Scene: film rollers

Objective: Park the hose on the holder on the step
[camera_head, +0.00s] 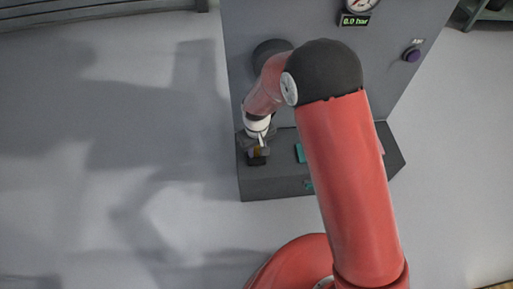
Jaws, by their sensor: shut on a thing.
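My gripper (257,150) is at the left end of the dark grey step (280,188), at the foot of the grey cabinet. It points down and is shut on a small brass-coloured piece (258,151), which I take to be the end of the hose. The rest of the hose is not visible. A small black block (257,161) is right below the fingers on the step and may be the holder. I cannot tell whether the brass piece touches it.
A teal piece (300,153) is on the step right of my gripper, partly behind my arm. Another teal bit (309,185) is at the step's front. The cabinet (405,28) carries a gauge (361,4), a 0.0 bar display (354,20) and a purple knob (411,54). Floor to the left is clear.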

